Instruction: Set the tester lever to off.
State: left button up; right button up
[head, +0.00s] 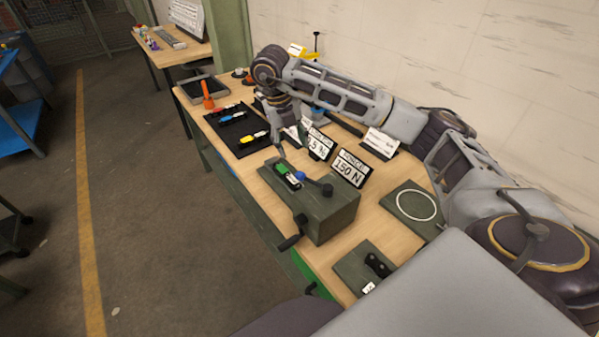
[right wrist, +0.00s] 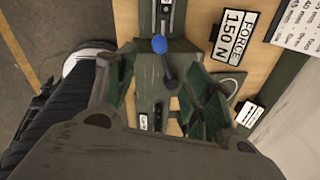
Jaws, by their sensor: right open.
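The tester is a dark green box (head: 330,212) on the workbench, with a crank handle (head: 290,241) on its near side. On its top is the tester lever, a short dark arm (head: 318,186) with a blue ball knob (head: 300,175). In the right wrist view the blue knob (right wrist: 159,44) and dark lever arm (right wrist: 169,74) show between the fingers. My right gripper (head: 288,146) is above the tester, its fingers (right wrist: 165,98) spread apart. It appears empty; contact with the lever cannot be told. Any off marking is unreadable. My left gripper is out of view.
A "FORCE 150 N" sign (head: 351,168) and a percent sign (head: 319,145) stand behind the tester. A black tray (head: 236,131) with coloured pieces lies beyond it. A plate with a white ring (head: 417,205) lies to the right. A dark plate with a black handle (head: 370,268) lies nearer.

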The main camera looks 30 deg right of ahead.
aim_at(300, 172)
pick_arm(q)
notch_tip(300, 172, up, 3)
jog(key=p, duration=0.3)
pick_arm(e)
jog(key=d+f, duration=0.1)
jog(key=f, duration=0.8)
jog(key=d+f, duration=0.1)
jog(key=f, duration=0.3)
jog(key=shift+s+d+f, duration=0.15)
jog(key=shift+d+f, duration=0.2)
